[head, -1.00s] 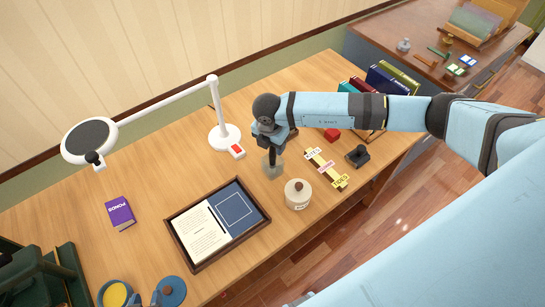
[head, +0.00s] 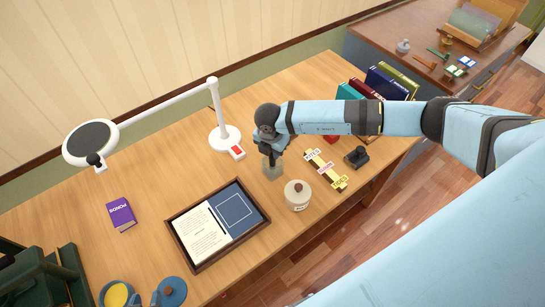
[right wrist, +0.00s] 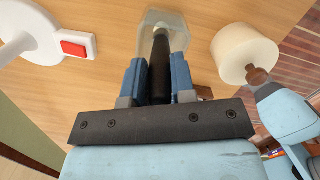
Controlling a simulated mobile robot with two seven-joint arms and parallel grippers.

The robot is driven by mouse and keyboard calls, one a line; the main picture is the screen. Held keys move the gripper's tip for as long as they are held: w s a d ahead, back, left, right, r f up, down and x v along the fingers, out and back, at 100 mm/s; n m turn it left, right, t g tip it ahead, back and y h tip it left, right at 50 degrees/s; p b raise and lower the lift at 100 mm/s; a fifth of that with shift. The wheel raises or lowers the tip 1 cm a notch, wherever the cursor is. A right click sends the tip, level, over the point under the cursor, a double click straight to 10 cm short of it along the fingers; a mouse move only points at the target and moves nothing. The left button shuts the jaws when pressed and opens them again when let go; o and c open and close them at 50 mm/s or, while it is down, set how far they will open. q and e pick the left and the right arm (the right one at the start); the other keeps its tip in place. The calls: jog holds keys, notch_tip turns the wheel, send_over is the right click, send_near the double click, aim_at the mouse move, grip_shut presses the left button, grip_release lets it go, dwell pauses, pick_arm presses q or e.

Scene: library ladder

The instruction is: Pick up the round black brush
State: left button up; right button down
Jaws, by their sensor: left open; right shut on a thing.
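The round black brush (right wrist: 160,60) shows in the right wrist view as a dark upright handle standing in a clear glass jar (right wrist: 179,27). My right gripper (right wrist: 158,82) has its blue fingers on both sides of the handle, shut on it. In the head view this gripper (head: 270,152) is right above the glass jar (head: 273,169) and hides most of the brush. The brush's lower end is inside the jar and hard to make out.
A cream jar with a brown knob (head: 298,197) stands close to the right of the glass jar. A framed tray (head: 184,258) lies to the left, and a white lamp (head: 224,138) stands behind. Yellow labels (head: 326,172) and a black stamp (head: 356,157) lie to the right.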

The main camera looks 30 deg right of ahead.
pick_arm(q)
jog(key=f+b, duration=0.2)
jog(key=b, duration=0.1)
jog(key=shift+d+f, duration=0.3)
jog(key=shift+f, duration=0.05)
pick_arm(e)
notch_tip(320, 180, up, 20)
pick_arm(q)
jog(key=shift+a+f, duration=0.1)
jog(key=shift+f, duration=0.05)
dwell(0.6)
